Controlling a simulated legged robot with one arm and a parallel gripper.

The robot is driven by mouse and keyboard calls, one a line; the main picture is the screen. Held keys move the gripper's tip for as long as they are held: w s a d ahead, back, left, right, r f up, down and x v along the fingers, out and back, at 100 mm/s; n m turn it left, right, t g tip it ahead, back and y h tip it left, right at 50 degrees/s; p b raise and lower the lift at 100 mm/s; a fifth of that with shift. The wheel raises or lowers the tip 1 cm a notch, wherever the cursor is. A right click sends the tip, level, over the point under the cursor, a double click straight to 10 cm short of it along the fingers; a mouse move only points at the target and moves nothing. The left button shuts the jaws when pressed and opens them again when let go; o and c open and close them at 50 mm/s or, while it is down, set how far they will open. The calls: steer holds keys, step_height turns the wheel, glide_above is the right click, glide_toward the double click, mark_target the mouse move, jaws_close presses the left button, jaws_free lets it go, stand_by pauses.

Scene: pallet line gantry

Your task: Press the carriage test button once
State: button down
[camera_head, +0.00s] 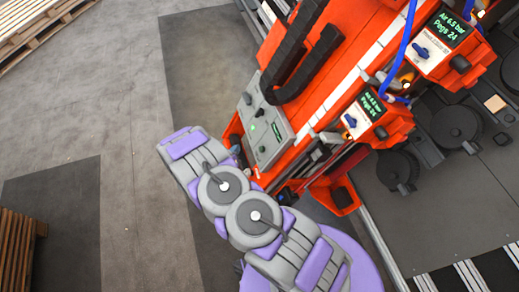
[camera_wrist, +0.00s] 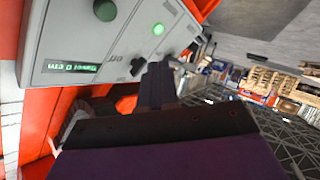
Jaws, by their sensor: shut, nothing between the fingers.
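The grey control panel (camera_head: 268,138) is mounted on the orange gantry in the head view. It fills the upper left of the wrist view (camera_wrist: 60,30). There it carries a dark green round button (camera_wrist: 105,10), a lit green round light (camera_wrist: 158,29), a small green display (camera_wrist: 72,67) and dark switches. I cannot read which control is the carriage test button. My gripper (camera_wrist: 158,84) is shut and empty, its dark fingers by the panel's lower right edge in the wrist view. Whether the fingertips touch the panel is unclear. In the head view my arm mostly hides the gripper.
Orange valve boxes (camera_head: 375,115) with displays and blue hoses stand right of the panel. A black cable chain (camera_head: 300,50) hangs above it. Wooden pallets lie at the upper left (camera_head: 35,25) and lower left (camera_head: 18,245). The grey floor (camera_head: 130,100) on the left is clear.

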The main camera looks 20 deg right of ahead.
steer(key=d+f+p, duration=0.1)
steer(key=d+f, duration=0.3)
steer(key=d, duration=0.3)
steer(key=shift+d, duration=0.25)
steer(key=shift+d, duration=0.1)
stand_by(1.9)
steer(key=shift+d+f, duration=0.1)
steer(key=shift+d, duration=0.2)
steer(key=shift+d+f, duration=0.25)
steer(key=shift+d, duration=0.2)
stand_by(0.8)
stand_by(0.3)
steer(key=shift+a+r, duration=0.45)
steer(key=shift+a, duration=0.35)
steer(key=shift+a, duration=0.1)
steer(key=shift+a+r+b, duration=0.15)
steer(key=shift+a+r, duration=0.25)
steer(key=shift+a, duration=0.3)
steer(key=shift+a+r+b, duration=0.2)
steer(key=shift+a+r, duration=0.15)
steer(key=shift+a, duration=0.35)
steer(key=shift+a+r+b, duration=0.15)
steer(key=shift+a+r, duration=0.25)
steer(key=shift+a, duration=0.3)
